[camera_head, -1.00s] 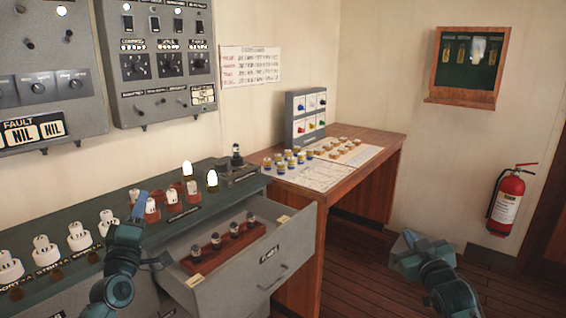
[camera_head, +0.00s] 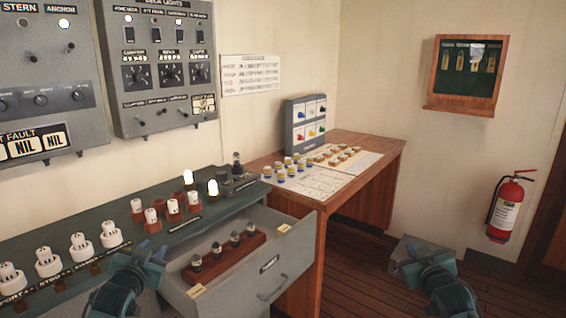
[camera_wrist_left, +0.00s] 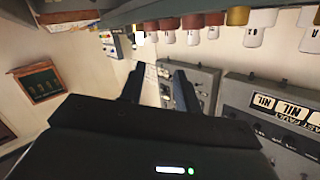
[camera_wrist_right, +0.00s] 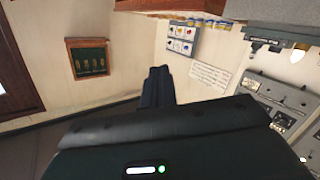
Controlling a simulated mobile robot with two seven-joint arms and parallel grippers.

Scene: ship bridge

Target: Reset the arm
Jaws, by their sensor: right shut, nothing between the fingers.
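My left gripper (camera_head: 148,254) is low at the left in the head view, in front of the grey console (camera_head: 60,297) and left of its open drawer (camera_head: 250,292). In the left wrist view its two fingers (camera_wrist_left: 160,90) stand apart with nothing between them. My right gripper (camera_head: 408,252) is at the lower right in the head view, over the floor and right of the wooden desk. In the right wrist view its fingers (camera_wrist_right: 158,86) are together and hold nothing.
The drawer juts out and holds a wooden rack (camera_head: 225,257) of several dark fuses. White fuses (camera_head: 110,235) stand on the console. The wooden desk (camera_head: 375,158) carries small jars and charts. A fire extinguisher (camera_head: 506,210) hangs right. The floor (camera_head: 350,275) between the arms is clear.

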